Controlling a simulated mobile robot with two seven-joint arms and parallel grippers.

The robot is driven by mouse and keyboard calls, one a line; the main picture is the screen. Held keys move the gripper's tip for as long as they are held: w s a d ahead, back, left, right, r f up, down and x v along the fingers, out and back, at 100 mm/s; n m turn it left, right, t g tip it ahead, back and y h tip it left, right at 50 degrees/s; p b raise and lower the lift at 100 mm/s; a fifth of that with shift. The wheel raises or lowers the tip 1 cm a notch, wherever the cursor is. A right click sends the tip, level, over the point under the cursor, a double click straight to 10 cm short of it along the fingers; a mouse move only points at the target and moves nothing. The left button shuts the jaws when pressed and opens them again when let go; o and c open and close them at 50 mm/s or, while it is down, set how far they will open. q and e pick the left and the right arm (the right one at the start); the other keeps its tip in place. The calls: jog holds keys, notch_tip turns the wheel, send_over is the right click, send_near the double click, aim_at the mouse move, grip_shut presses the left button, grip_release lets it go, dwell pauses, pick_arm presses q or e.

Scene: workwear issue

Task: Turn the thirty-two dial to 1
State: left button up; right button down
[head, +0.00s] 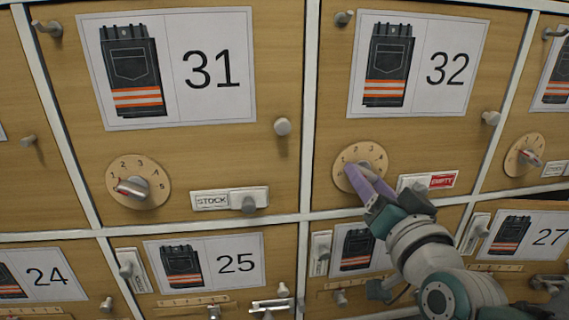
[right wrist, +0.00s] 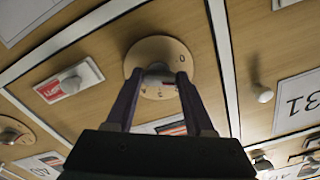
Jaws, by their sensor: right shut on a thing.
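The thirty-two dial (head: 349,158) is a round wooden disc with numbers, set low on the panel under the card marked 32 (head: 420,63). My right gripper (head: 357,176) is at this dial, its two purple fingers shut on the knob. In the right wrist view the dial (right wrist: 145,50) shows between and behind the fingertips, and the fingers (right wrist: 160,82) sit on either side of its knob (right wrist: 158,88). The knob is mostly hidden, so its pointing direction cannot be told. My left gripper is not in view.
The thirty-one dial (head: 138,184) has a red-marked knob. Right of the thirty-two dial is a slider with a red EMPTY label (head: 443,181). A STOCK slider (head: 230,200) is on panel 31. Round pegs (head: 282,127) stick out of the panels. Panels 25 and 27 lie below.

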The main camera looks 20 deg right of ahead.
dwell(0.5)
jog(key=shift+c, duration=1.3)
grip_release()
jog(key=shift+s, duration=0.1)
jog(key=shift+s+a+r+p, duration=0.1)
jog(key=shift+s+r+p, duration=0.05)
jog(key=shift+s+p, duration=0.25)
jog(key=p+v, duration=0.4)
jog(key=v, duration=0.5)
